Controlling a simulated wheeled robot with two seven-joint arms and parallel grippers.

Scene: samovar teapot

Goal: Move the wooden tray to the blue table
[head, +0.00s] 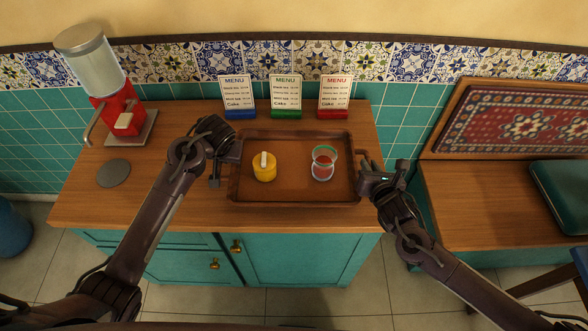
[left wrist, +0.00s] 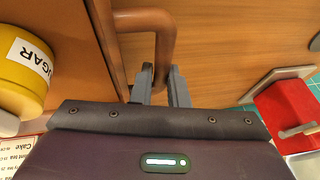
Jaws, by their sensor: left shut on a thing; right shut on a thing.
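The wooden tray (head: 293,192) is over the wooden counter and looks level; I cannot tell if it is lifted. A yellow sugar pot (head: 265,173) and a glass with red contents (head: 322,167) stand upright on it. My left gripper (head: 228,167) is shut on the tray's left handle. The left wrist view shows its fingers (left wrist: 160,88) around the curved handle (left wrist: 160,38). My right gripper (head: 370,174) is shut on the tray's right handle, which is mostly hidden. A blue corner (head: 581,264) at the right edge may be the blue table.
Menu stands (head: 286,97) line the back of the counter (head: 170,195). A red dispenser (head: 117,103) and a grey disc (head: 113,173) are at the left. A wooden bench (head: 475,205) with a teal cushion (head: 563,190) is at the right.

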